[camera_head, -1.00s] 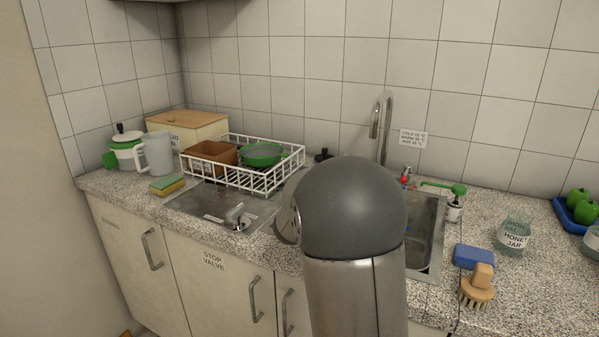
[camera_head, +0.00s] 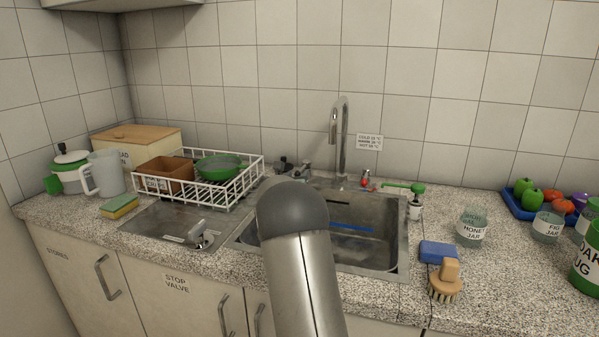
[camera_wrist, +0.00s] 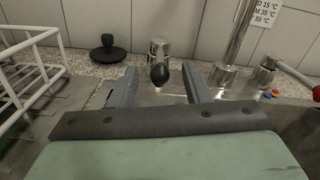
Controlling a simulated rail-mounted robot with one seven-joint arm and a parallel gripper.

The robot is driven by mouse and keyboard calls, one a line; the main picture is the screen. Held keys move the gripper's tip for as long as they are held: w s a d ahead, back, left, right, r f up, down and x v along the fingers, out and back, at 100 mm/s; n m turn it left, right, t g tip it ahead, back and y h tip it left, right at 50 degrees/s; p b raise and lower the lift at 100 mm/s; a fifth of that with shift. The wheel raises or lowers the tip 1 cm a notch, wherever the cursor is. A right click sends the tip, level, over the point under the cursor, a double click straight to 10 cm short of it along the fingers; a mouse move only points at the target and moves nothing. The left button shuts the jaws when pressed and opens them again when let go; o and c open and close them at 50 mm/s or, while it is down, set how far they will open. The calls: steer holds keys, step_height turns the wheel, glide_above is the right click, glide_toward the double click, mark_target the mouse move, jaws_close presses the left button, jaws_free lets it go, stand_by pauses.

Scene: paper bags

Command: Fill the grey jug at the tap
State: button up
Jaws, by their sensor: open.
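The grey jug (camera_head: 105,172) stands upright at the left end of the counter, its handle facing left. The tap (camera_head: 341,140) is a tall chrome swan-neck behind the sink (camera_head: 385,235); its lower part shows in the wrist view (camera_wrist: 236,45). My gripper (camera_wrist: 160,80) is open. To the right is another chrome fitting (camera_wrist: 263,72) with a red-ended lever (camera_wrist: 298,76). In the head view my arm hides the gripper and part of the sink.
A white dish rack (camera_head: 230,190) holds a brown tub (camera_head: 164,175) and green bowl (camera_head: 218,166). A black stopper-like object (camera_wrist: 108,50) stands behind the sink. A sponge (camera_head: 119,206), blue block (camera_head: 438,252), brush (camera_head: 446,278) and labelled jars (camera_head: 472,228) crowd the counter.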

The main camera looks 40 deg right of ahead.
mark_target(303, 168)
steer(key=shift+x, duration=1.8)
